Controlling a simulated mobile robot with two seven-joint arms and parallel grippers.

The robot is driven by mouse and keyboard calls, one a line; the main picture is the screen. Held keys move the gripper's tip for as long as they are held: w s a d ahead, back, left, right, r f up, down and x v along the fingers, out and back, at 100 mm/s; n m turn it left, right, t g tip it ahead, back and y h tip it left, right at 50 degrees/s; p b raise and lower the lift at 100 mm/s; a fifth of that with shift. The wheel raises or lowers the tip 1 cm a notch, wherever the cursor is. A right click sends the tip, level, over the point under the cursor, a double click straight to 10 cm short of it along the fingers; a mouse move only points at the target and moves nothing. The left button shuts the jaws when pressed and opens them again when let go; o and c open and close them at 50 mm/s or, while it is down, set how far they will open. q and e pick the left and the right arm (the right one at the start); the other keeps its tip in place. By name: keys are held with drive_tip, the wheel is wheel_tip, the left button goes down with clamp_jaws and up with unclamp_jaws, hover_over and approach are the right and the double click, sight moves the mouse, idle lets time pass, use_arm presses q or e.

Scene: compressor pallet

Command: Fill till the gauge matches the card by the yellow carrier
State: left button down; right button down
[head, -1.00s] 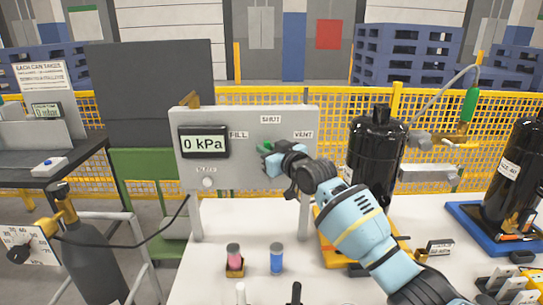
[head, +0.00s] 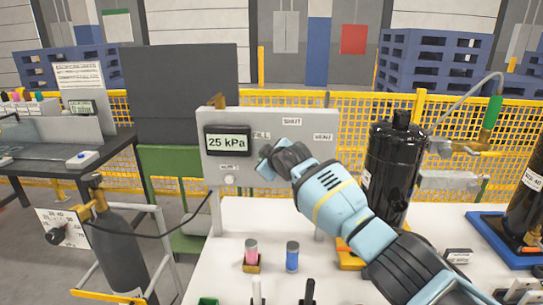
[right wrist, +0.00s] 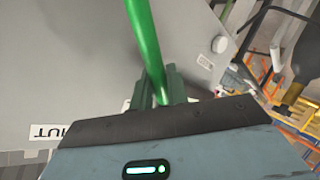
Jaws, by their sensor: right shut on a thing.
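The grey panel (head: 320,165) carries a gauge (head: 228,141) reading 25 kPa, with FILL, SHUT and VENT labels. My right gripper (head: 266,158) is at the panel below the FILL label. In the right wrist view it is shut on the green valve handle (right wrist: 145,40); the gripper hides the handle in the head view. A black compressor (head: 392,165) stands behind my right arm on the yellow carrier (head: 350,258), which is mostly hidden. My left gripper is out of view.
A grey cylinder (head: 115,245) with a dial and hose stands at left. Pink (head: 251,252) and blue (head: 292,257) small containers stand on the white table. Another black compressor on a blue carrier (head: 490,235) is at right. A yellow mesh fence runs behind.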

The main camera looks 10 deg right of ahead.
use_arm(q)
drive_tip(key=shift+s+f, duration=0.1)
use_arm(e)
drive_tip(key=shift+w+a+f+n, duration=0.1)
drive_tip(key=shift+a+f+n, duration=0.2)
drive_tip(key=shift+f, duration=0.15)
drive_tip(key=c, duration=1.4)
unclamp_jaws()
drive_tip(key=shift+d, duration=0.1)
drive_tip(key=shift+c, duration=0.2)
drive_tip(key=shift+r, duration=0.1)
